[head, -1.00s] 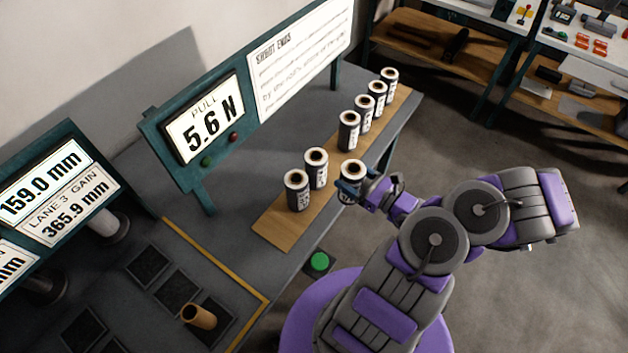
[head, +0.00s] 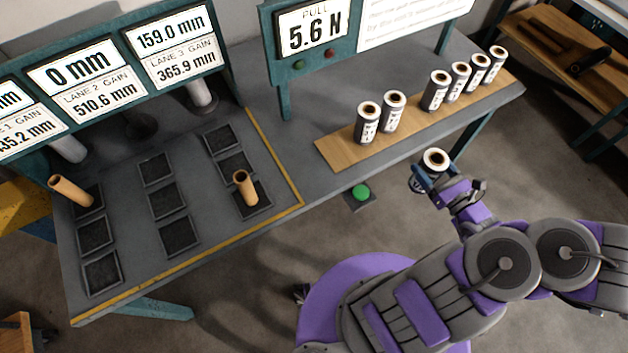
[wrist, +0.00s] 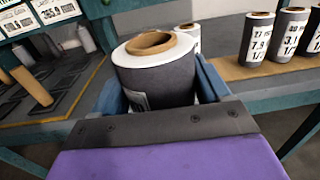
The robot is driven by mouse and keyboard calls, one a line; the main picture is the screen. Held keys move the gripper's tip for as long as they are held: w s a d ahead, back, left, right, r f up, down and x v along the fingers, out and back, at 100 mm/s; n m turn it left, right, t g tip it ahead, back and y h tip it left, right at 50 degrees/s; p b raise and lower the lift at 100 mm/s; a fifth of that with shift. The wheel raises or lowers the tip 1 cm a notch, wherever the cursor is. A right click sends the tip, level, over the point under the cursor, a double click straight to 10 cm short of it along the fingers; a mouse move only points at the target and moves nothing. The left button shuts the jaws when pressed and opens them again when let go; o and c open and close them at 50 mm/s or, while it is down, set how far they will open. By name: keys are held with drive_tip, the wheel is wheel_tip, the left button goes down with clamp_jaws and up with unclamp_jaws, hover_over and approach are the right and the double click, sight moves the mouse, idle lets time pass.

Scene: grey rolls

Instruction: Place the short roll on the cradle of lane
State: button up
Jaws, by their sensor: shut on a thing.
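My gripper (head: 437,176) is shut on a grey roll (head: 436,160) with a white rim and brown core. It holds the roll upright, off the bench, over the floor in front of the plank. In the wrist view the held roll (wrist: 155,72) sits between the two blue fingers; part of its label shows. The lane bench (head: 200,262) has three columns of dark square pads. A brown tube (head: 245,190) stands tilted in the lane 3 column and another brown tube (head: 70,190) in the left column. I cannot tell which part is the cradle.
Several labelled rolls stand on a wooden plank (head: 335,150). A pull display (head: 312,30) reads 5.6 N. The lane 2 display (head: 78,68) reads 0 mm; the lane 3 display (head: 172,33) reads 159.0 mm. A green button (head: 361,191) sits at the bench's front edge.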

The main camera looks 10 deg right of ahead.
drive_tip(key=w+a+r+n+g+y, duration=0.3)
drive_tip(key=w+a+r, duration=0.3)
drive_tip(key=w+a, duration=0.4)
drive_tip(key=w+a+r+n+g+y, duration=0.3)
drive_tip(key=w+a+r+y, duration=0.2)
drive_tip(key=w+a, duration=0.6)
drive_tip(key=shift+a+r+n+g+y, duration=0.3)
drive_tip(key=shift+a+r+n, duration=0.1)
drive_tip(key=shift+a+r, duration=0.45)
